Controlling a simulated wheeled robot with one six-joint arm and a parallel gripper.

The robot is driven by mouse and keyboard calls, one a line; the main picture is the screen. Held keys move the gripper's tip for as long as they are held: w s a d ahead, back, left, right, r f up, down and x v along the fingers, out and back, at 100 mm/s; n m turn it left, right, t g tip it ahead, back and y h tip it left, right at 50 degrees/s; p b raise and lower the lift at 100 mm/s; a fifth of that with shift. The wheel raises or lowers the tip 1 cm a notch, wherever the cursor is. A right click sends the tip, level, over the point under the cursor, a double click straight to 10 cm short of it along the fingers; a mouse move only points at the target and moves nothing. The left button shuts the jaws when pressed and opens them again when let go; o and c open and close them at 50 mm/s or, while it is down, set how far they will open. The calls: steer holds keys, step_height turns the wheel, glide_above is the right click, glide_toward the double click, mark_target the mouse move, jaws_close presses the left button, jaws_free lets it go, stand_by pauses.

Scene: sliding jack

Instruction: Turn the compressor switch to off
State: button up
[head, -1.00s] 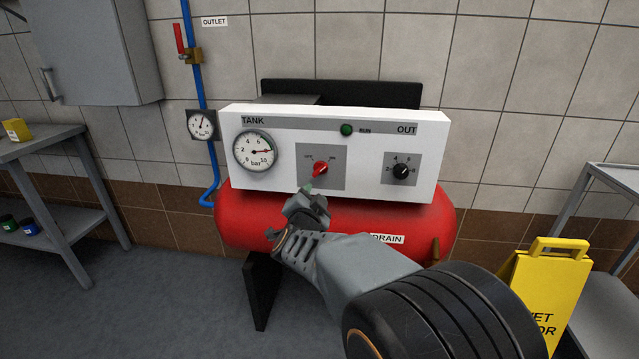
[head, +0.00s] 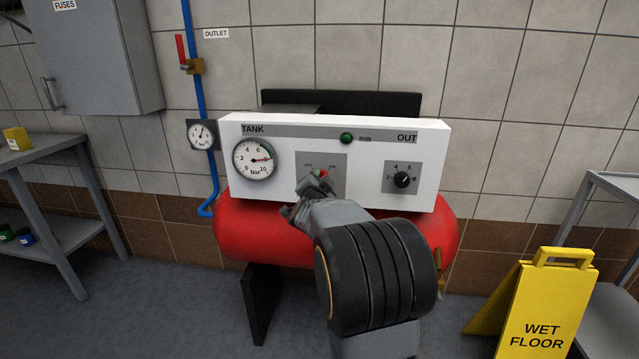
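The compressor's white panel (head: 290,136) faces me above the red tank (head: 250,232). Only the top of the switch shows. My wrist hides the lower part, so the switch's present angle and the finger gap cannot be made out.
The TANK gauge (head: 255,158) is left of the switch, the black OUT knob (head: 402,180) right. A green RUN lamp (head: 346,138) is above. A yellow wet-floor sign (head: 545,310) stands at lower right. Shelves (head: 45,150) are at left; the wall is behind.

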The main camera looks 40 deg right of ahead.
steer(key=shift+c, duration=0.3)
jaws_close()
stand_by(0.3)
steer(key=shift+w+a+n+p, duration=0.1)
steer(key=shift+n+p, duration=1.6)
steer(key=shift+n, duration=1.25)
steer(key=shift+w+a+n+p, duration=0.1)
steer(key=shift+n+p, duration=1.6)
steer(key=shift+n, duration=1.3)
steer(key=shift+w+a+n+p, duration=0.1)
steer(key=shift+n+p, duration=1.6)
steer(key=shift+n, duration=1.25)
steer(key=shift+o, duration=0.3)
jaws_free()
